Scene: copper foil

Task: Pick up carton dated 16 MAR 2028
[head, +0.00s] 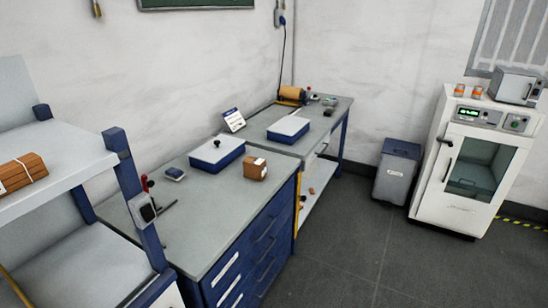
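A small brown carton (255,168) with a pale label sits on the grey workbench (222,235), near its right edge. Any date on it is too small to read. A brown bundle (22,172) tied with pale string lies on the shelf at the far left; I cannot tell whether it is a carton. Neither of my grippers is in view.
A blue box with a pale lid (217,152) stands left of the carton, and a similar box (288,129) stands farther back. Blue drawers (250,262) are under the bench. A grey bin (397,171) and white oven (462,165) stand right. The floor (365,245) between is clear.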

